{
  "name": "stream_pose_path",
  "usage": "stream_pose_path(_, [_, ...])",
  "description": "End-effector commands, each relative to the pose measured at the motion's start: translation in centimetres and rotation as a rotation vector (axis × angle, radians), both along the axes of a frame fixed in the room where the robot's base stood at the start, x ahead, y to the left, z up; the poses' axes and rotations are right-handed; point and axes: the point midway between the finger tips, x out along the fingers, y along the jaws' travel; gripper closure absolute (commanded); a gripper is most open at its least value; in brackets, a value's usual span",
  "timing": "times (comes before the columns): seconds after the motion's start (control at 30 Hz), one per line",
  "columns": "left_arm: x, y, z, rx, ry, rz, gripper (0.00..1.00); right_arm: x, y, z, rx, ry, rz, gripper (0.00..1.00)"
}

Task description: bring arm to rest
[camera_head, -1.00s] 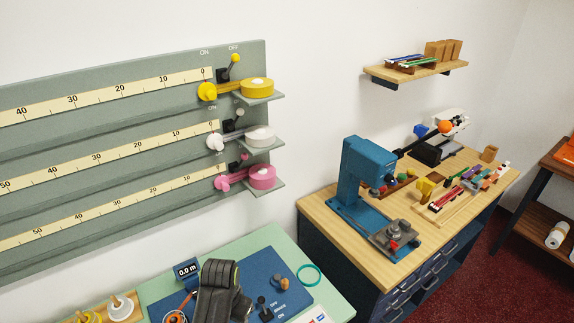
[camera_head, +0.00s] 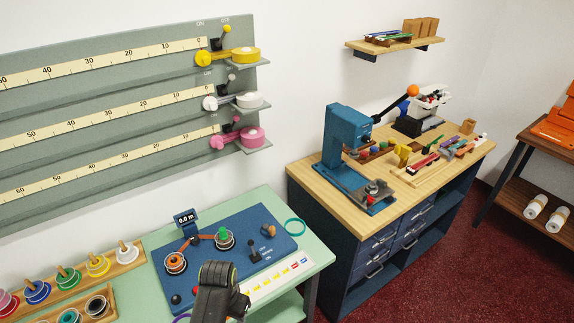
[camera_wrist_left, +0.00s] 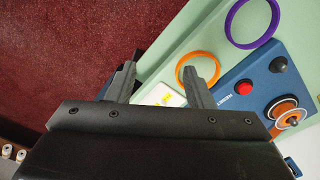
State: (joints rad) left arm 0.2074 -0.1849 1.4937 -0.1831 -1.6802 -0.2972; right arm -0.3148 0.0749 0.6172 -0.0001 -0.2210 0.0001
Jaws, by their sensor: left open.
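My left gripper (camera_wrist_left: 160,84) is open in the left wrist view, with its two dark fingers apart and nothing between them. It is over the edge of the pale green counter (camera_wrist_left: 208,22), with dark red floor showing beyond. A dark link of my arm (camera_head: 214,289) rises at the bottom middle of the head view, in front of the counter; the gripper's fingers do not show there. My right gripper is in neither view.
The blue winding device (camera_head: 195,258) lies on the counter, also in the wrist view (camera_wrist_left: 250,85). An orange ring (camera_wrist_left: 198,68) and a purple ring (camera_wrist_left: 252,22) lie near the fingers. Spool racks (camera_head: 128,254) stand left. A wooden workbench (camera_head: 410,180) stands right; floor shows beyond.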

Motion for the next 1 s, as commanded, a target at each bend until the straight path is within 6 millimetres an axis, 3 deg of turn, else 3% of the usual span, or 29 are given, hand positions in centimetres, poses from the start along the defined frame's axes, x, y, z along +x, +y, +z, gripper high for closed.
stream_pose_path(0.27, [-2.3,1.8,-8.6,0.007,-0.008,0.042,0.53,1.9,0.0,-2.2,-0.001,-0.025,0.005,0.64])
stream_pose_path(0.47, [-6.3,4.0,-17.7,0.011,-0.018,0.096,0.53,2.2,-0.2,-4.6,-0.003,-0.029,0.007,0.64])
stream_pose_path(0.67, [-14.6,7.6,-29.4,0.017,-0.035,0.188,0.53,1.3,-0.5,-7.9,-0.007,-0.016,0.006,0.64])
stream_pose_path(0.8, [-22.3,10.6,-36.4,0.026,-0.051,0.264,0.53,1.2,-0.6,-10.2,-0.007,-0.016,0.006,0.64])
stream_pose_path(0.9, [-27.8,12.6,-39.9,0.036,-0.065,0.317,0.53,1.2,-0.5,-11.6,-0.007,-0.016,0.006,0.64])
stream_pose_path(1.0, [-32.3,14.2,-42.1,0.047,-0.080,0.360,0.53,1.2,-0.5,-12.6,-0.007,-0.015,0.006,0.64])
